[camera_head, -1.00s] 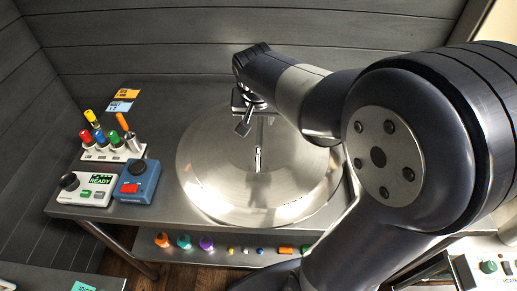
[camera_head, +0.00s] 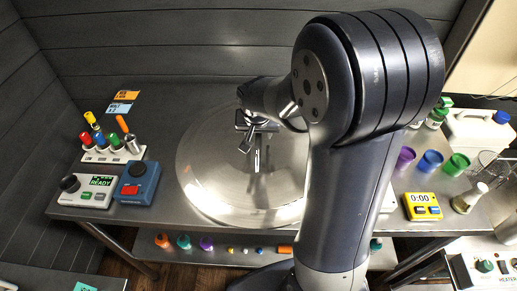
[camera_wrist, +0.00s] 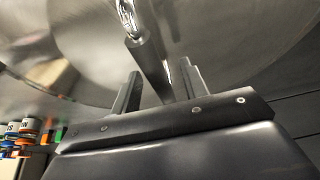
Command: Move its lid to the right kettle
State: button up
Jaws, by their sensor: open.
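A large round steel lid (camera_head: 215,170) lies on the metal table in the head view, its bar handle (camera_head: 257,160) standing out near its middle. My gripper (camera_head: 250,135) is over the lid, close to the far end of the handle. In the wrist view the lid's surface (camera_wrist: 90,50) fills the background. My open gripper (camera_wrist: 160,90) shows two fingers, and the handle (camera_wrist: 147,65) reaches in between them. I cannot tell whether either finger touches it. My arm hides the lid's right side, and no kettle can be made out.
On the left stand a vial rack (camera_head: 110,153), a white READY device (camera_head: 87,190) and a blue box with a red button (camera_head: 137,183). On the right are coloured cups (camera_head: 428,162), a yellow timer (camera_head: 422,206), a flask (camera_head: 469,198) and a white jug (camera_head: 478,130).

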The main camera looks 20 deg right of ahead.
jog(key=shift+f+b, duration=0.25)
jog(key=shift+b, duration=0.1)
dwell(0.4)
jog(key=shift+c, duration=0.4)
grip_shut()
dwell(1.0)
jog(key=shift+w+r, duration=0.1)
